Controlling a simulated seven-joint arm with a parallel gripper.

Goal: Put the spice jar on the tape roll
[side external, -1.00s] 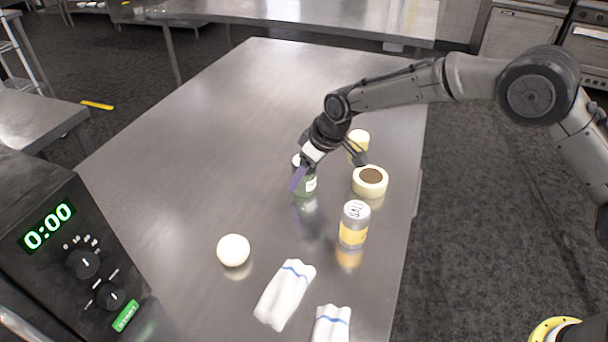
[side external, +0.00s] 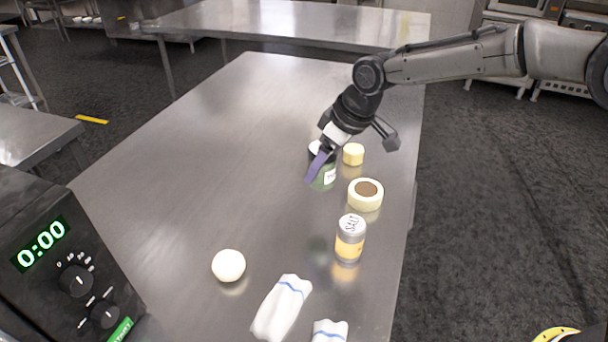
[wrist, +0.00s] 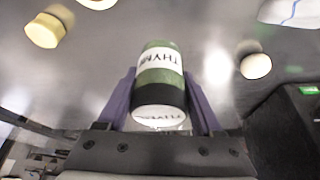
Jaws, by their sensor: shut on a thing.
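The spice jar (side external: 328,177) is green and dark with a white label. In the wrist view the jar (wrist: 160,72) reads THYME and sits between two purple fingers. The jar's upper part is partly covered by the gripper in the side view. The tape roll (side external: 365,195) is a cream ring with a brown centre, lying flat on the table. It is to the right of and lower in the picture than the jar, apart from it, with nothing on top.
A salt can (side external: 350,238) stands close in front of the tape roll. A small yellow cylinder (side external: 353,154) is behind it. A white ball (side external: 228,265), white cloths (side external: 282,306) and a black appliance (side external: 62,275) are nearer the camera. The table's left and middle are clear.

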